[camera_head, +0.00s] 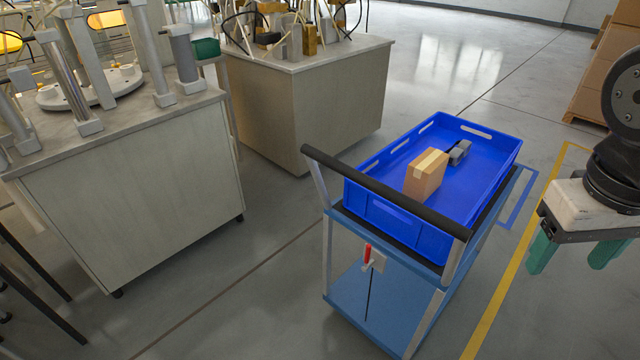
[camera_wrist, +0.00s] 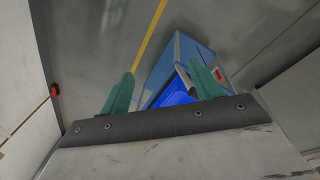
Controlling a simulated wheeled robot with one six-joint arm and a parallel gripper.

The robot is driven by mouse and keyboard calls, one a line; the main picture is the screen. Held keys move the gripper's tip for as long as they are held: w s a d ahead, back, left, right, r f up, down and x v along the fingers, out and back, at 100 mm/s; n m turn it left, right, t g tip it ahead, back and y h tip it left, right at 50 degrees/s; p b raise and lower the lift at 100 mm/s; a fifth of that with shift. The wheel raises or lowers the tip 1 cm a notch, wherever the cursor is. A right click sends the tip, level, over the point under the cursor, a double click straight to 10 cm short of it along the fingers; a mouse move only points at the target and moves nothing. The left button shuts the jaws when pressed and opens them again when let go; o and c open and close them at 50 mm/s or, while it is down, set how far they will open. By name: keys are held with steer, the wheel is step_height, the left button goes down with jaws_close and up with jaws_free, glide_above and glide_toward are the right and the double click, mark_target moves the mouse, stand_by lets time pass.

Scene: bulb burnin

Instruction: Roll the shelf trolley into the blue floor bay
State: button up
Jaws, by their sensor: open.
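The shelf trolley (camera_head: 350,285) is blue with grey posts and a black push handle (camera_head: 385,190) at its near end. A blue crate (camera_head: 395,226) sits on its top shelf. Blue floor tape (camera_head: 517,203) of the bay shows beyond the trolley's right side; the trolley hides the rest of the bay. My gripper (camera_head: 580,258) is open and empty, to the right of the trolley and apart from it. In the wrist view, the green fingers (camera_wrist: 165,88) are spread, with part of the trolley (camera_wrist: 185,52) behind them.
The crate holds a cardboard box (camera_head: 426,174) and a small grey item (camera_head: 459,152). Two cabinets with equipment stand at left (camera_head: 130,190) and behind (camera_head: 310,100). Stacked cartons (camera_head: 605,85) are at the right. A yellow floor line (camera_head: 510,275) runs beside the trolley.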

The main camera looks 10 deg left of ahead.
steer(key=w+a+f+n+h, duration=0.1)
steer(key=w+a+n+h, duration=0.25)
steer(key=w, duration=0.55)
steer(key=n+t+h, duration=0.3)
steer(key=n+t, duration=0.3)
steer(key=t, duration=0.3)
glide_toward(370, 185)
steer(key=x, duration=1.1)
steer(key=shift+d, duration=0.1)
jaws_close()
